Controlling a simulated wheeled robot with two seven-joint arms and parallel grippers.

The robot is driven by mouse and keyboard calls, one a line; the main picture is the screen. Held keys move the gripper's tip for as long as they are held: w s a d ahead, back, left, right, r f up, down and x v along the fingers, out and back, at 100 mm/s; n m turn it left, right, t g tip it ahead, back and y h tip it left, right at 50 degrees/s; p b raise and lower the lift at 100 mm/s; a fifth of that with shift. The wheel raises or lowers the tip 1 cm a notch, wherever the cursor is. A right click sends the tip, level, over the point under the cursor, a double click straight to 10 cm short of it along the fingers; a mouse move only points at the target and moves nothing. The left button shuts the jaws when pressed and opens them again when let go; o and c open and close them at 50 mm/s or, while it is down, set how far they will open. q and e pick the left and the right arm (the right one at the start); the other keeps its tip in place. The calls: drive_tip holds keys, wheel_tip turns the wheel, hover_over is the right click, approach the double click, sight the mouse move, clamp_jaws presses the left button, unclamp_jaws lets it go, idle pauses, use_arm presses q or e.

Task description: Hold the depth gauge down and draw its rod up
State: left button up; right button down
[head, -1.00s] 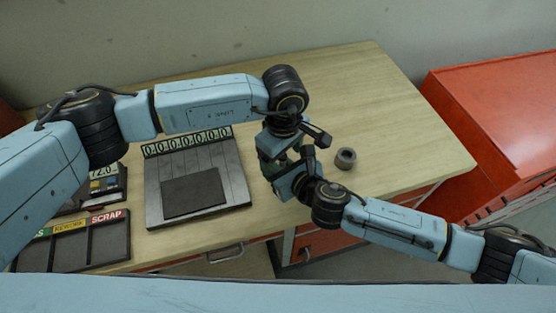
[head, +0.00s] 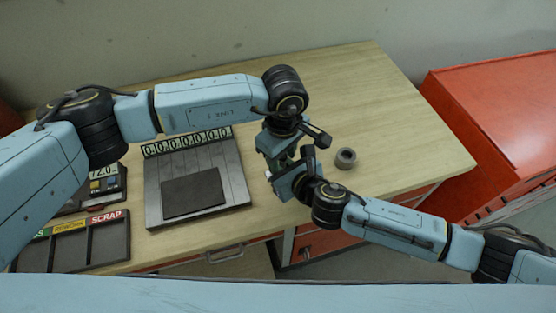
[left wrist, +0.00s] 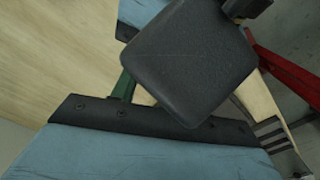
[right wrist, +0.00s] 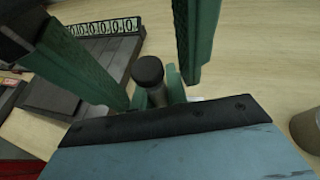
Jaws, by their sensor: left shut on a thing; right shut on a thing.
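The depth gauge is mostly hidden behind my two grippers in the head view. In the right wrist view a dark round-capped grey rod (right wrist: 150,72) shows close to the palm, between green finger parts. My left gripper (head: 281,156) comes down from above near the table's front edge and is shut; its hold on the gauge is hidden. My right gripper (head: 287,165) reaches in from the front right, crowded against the left one, and is shut on the gauge's rod as far as can be seen. A large dark block covers the left wrist view.
A grey sloped stand with a row of zeros (head: 236,162) is left of the grippers. A sorting tray with a SCRAP label (head: 127,240) is at front left. A red cabinet (head: 500,130) stands beyond; the table's back right is clear.

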use_arm(q)
drive_tip(key=shift+d+r, duration=0.1)
drive_tip(key=shift+r, duration=0.35)
idle(0.3)
drive_tip(key=shift+w+r, duration=0.1)
drive_tip(key=shift+r, duration=0.4)
drive_tip(key=c, duration=0.6)
drive_tip(key=shift+o, duration=0.2)
drive_tip(key=shift+r, duration=0.45)
drive_tip(key=o, duration=1.7)
drive_tip(key=shift+f, duration=0.1)
drive_tip(key=shift+r, duration=3.05)
